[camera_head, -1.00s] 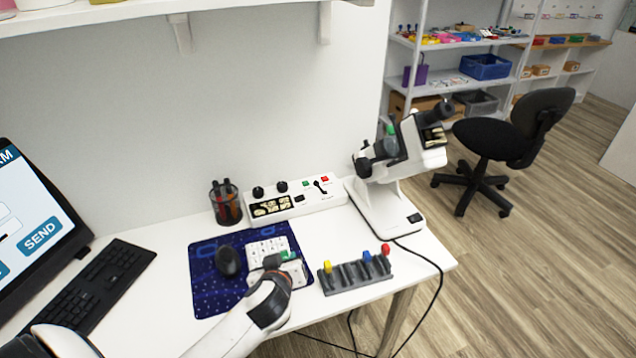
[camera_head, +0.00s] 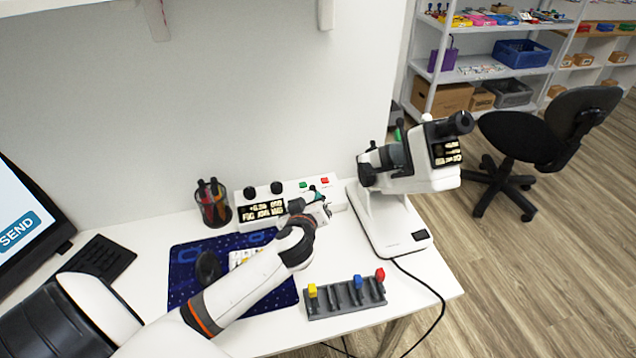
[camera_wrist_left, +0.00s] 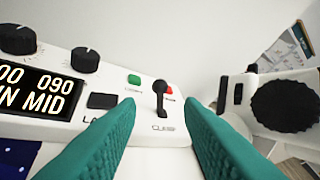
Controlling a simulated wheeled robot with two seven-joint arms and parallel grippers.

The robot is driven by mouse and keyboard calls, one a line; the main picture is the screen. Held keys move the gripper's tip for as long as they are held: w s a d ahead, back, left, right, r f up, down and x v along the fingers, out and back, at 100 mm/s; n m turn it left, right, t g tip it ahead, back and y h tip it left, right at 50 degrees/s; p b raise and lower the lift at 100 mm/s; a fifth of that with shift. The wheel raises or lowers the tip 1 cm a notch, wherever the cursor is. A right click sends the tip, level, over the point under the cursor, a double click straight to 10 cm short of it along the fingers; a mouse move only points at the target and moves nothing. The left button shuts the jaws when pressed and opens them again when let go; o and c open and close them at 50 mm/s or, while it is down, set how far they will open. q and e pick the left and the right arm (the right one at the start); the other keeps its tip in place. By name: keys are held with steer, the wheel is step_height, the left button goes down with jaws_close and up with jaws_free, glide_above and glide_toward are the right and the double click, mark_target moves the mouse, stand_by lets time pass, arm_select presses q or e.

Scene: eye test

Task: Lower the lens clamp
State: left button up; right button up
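A white control panel (camera_head: 258,212) stands at the back of the desk, with a lit display, dark knobs, and green and red buttons. A small black lever (camera_wrist_left: 160,98) on it points up in the left wrist view; its label is too small to read surely. The white lens instrument (camera_head: 405,165) stands to the right, its clamp not clearly distinguishable. My left gripper (camera_head: 318,203) is at the panel's right part. Its green fingers are apart, with the lever seen between them, nothing held. In the head view the gripper covers the lever. My right gripper is not in view.
A pen cup (camera_head: 213,203) stands left of the panel. A mouse (camera_head: 208,267) lies on a blue mat (camera_head: 183,290), with a white keypad partly behind my arm. A grey rack (camera_head: 345,307) with coloured pieces is at the front. Bare desk lies between rack and instrument.

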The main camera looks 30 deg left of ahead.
arm_select(q)
steer(key=x, duration=0.9)
steer(key=shift+w+a+f, duration=0.1)
steer(key=shift+w+a, duration=0.1)
steer(key=shift+w, duration=0.1)
jaws_close()
